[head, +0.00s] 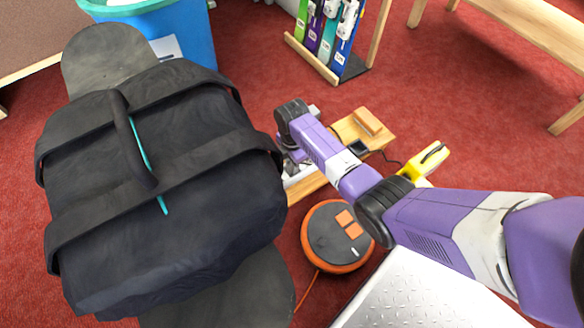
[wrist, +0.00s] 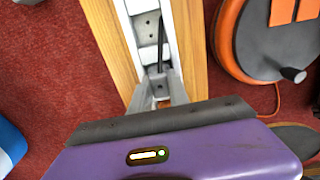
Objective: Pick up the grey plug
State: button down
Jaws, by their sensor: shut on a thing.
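The grey plug (wrist: 160,86) shows in the wrist view between the two grey fingers of my gripper (wrist: 161,94), at the near end of a pale socket strip (wrist: 146,28). My gripper is shut on it. A dark cord runs from the plug along the strip. The fingers hide much of the plug, and I cannot tell whether it is seated in a socket or clear of it. In the head view my gripper (head: 295,160) is low over the wooden board (head: 309,186), and the plug is hidden by my arm.
An orange and grey cable reel (head: 337,262) lies right beside the board. A large black backpack (head: 190,200) fills the left. A small wooden block (head: 367,121), a black box (head: 357,147) and a yellow tool (head: 425,162) are near the board. Red carpet is open at upper right.

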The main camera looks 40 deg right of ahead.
jog(key=shift+r, duration=0.15)
notch_tip(320, 180, up, 20)
jog(key=p, duration=1.1)
jog(key=c, duration=2)
grip_release()
grip_shut()
jog(key=shift+f, duration=0.25)
